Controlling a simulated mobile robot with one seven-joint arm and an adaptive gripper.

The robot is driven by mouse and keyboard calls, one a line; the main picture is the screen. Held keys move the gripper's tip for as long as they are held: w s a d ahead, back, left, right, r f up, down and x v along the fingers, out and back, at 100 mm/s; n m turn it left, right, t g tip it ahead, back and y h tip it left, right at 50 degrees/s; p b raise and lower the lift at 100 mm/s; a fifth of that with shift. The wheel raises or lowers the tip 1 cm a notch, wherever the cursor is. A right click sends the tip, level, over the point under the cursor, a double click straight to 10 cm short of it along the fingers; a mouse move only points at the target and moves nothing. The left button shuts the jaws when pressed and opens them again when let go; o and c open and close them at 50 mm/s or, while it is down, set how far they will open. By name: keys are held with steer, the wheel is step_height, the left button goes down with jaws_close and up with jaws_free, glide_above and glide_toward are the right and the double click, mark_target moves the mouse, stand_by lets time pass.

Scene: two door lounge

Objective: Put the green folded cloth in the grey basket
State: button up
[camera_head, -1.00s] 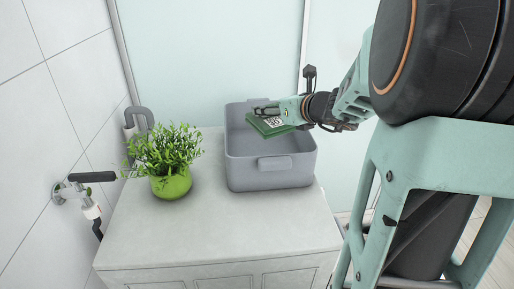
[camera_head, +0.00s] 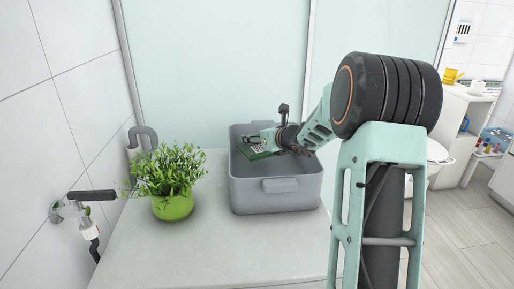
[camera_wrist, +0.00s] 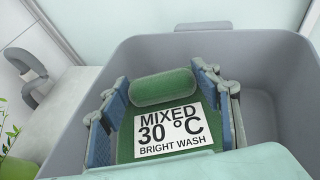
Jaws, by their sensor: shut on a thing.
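The green folded cloth (camera_wrist: 163,88) carries a white label reading "MIXED 30 °C BRIGHT WASH". My gripper (camera_wrist: 165,112) is shut on it, with a blue finger pad at each side. The grey basket (camera_head: 277,200) stands on the white cabinet top. In the head view, the cloth (camera_head: 257,153) and my gripper (camera_head: 256,144) are within the left part of the basket opening, around rim height. In the wrist view the basket walls (camera_wrist: 265,55) surround the cloth on the far and right sides. Whether the cloth touches the basket floor is hidden.
A green potted plant (camera_head: 172,205) stands left of the basket on the cabinet top (camera_head: 210,250). A grey curved pipe (camera_head: 142,138) and a wall tap (camera_head: 82,196) are at the left. A frosted glass panel (camera_head: 215,70) is behind the basket. Shelves (camera_head: 465,125) are at the far right.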

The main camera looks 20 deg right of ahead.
mark_target(257, 145)
steer(key=f, duration=0.2)
steer(key=f+b, duration=0.1)
steer(key=shift+w+f, duration=0.35)
steer(key=shift+f, duration=0.05)
steer(key=shift+f+b, duration=0.45)
steer(key=shift+b, duration=0.05)
steer(key=shift+f+b, duration=0.25)
steer(key=shift+b, duration=0.05)
steer(key=shift+r, duration=0.1)
steer(key=o, duration=1.2)
